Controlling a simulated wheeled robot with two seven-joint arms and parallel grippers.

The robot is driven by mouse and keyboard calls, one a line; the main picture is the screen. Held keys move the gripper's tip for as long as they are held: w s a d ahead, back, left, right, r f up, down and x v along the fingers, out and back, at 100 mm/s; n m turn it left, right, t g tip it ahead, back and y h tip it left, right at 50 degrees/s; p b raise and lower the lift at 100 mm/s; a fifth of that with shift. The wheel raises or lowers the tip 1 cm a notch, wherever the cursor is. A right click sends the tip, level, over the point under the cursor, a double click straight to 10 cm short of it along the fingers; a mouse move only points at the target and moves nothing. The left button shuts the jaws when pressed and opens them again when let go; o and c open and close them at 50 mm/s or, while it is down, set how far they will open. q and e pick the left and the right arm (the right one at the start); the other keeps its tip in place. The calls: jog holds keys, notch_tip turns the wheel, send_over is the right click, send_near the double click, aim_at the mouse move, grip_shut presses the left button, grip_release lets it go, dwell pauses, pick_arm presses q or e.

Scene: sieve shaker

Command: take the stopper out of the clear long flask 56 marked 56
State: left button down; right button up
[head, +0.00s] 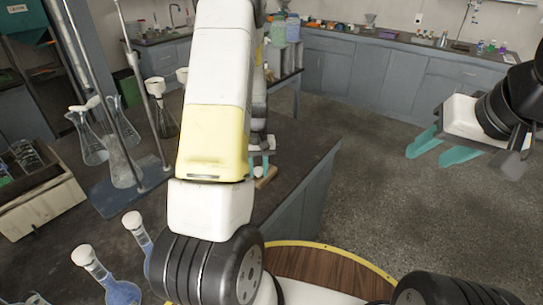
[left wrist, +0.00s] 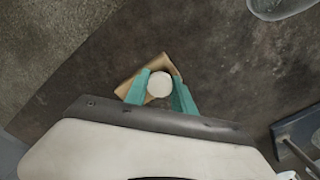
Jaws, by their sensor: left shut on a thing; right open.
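My left gripper (head: 261,163) is low over the dark bench, partly hidden behind my own arm. In the left wrist view its teal fingers (left wrist: 160,92) are closed on a round white stopper (left wrist: 159,84). The stopper is over a tan wooden piece (left wrist: 133,88) on the bench; I cannot tell whether it touches it. Several clear flasks, among them one (head: 92,150) with a white stopper, stand at the left. No marking 56 is legible, so I cannot tell which is flask 56. My right gripper (head: 432,148) is open and empty over the floor.
Two stoppered flasks with blue liquid, one (head: 122,292) in front, stand at the lower left. A metal rod stand (head: 100,200) and a wooden box (head: 45,205) are on the left. The bench's right edge lies just beyond my left gripper.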

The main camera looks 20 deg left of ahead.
pick_arm(q)
jog(key=shift+s+f, duration=0.4)
jog(key=shift+f, duration=0.35)
jog(key=c, duration=1)
grip_release()
jog(key=shift+w+r, duration=0.15)
jog(key=shift+r, duration=0.3)
notch_tip(320, 180, up, 9)
jog(key=shift+w+f, duration=0.15)
jog(key=shift+f, duration=0.05)
jog(key=s+d+r+m+t+h, duration=0.15)
jog(key=s+d+r, duration=0.25)
jog(key=r, duration=0.4)
jog(key=s+d+r+m+t, duration=0.1)
jog(key=s+d+r+t, duration=0.2)
jog(key=r, duration=0.5)
jog(key=s+d+r+m+t, duration=0.1)
jog(key=s+d+r, duration=0.3)
jog(key=s, duration=0.9)
notch_tip(320, 180, up, 3)
jog(key=shift+d+r+m+t+h, duration=0.2)
jog(key=shift+m+t+h, duration=0.15)
jog(key=shift+m, duration=0.5)
